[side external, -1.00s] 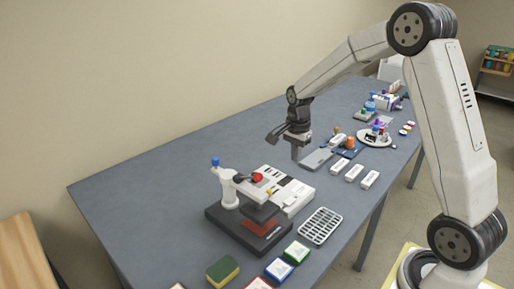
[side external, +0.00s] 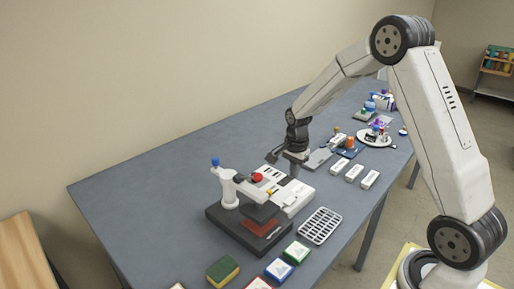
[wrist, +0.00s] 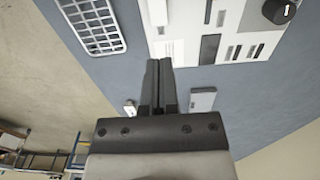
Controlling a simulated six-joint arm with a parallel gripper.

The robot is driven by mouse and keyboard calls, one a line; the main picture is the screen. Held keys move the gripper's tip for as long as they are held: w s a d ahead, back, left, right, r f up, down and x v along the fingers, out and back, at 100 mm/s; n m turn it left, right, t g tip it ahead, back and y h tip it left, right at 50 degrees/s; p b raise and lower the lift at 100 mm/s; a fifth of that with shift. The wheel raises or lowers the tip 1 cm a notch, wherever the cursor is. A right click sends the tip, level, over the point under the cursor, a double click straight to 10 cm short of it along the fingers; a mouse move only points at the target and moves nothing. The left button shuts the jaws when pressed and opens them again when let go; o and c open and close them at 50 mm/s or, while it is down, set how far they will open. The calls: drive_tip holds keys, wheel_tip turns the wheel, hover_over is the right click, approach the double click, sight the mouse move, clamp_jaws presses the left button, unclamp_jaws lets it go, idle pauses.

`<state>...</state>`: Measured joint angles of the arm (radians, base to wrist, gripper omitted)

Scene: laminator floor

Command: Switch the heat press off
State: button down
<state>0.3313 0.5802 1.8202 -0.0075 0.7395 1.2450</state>
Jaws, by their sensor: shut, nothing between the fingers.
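The heat press (side external: 228,190) stands on the blue-grey table with a dark base, a white post with a blue top, and a reddish lower pad. In the wrist view the panel (wrist: 190,50) fills the top, with a black round dial (wrist: 279,10) at the upper right. My gripper (wrist: 159,62) is shut and empty, pointing down, its tips overlapping the panel's edge in that view. In the side view my gripper (side external: 294,174) is over the panel's far end; contact cannot be told.
A wire rack (side external: 320,226) lies right of the press. Several white blocks (side external: 354,172) and a plate (side external: 374,139) with items sit farther back. A sponge (side external: 222,270) and coloured blocks (side external: 279,269) line the front. The table's left side is clear.

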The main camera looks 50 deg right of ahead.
sight(289, 200)
wheel_tip(289, 200, down, 8)
drive_tip(key=shift+f, duration=0.1)
idle(0.4)
drive_tip(key=shift+d+f, duration=0.1)
drive_tip(key=shift+f, duration=0.05)
idle(0.4)
drive_tip(key=shift+a, duration=0.25)
drive_tip(key=shift+a+r, duration=0.3)
drive_tip(key=shift+a, duration=0.2)
drive_tip(key=shift+r, duration=0.1)
wheel_tip(289, 200, up, 8)
idle(0.9)
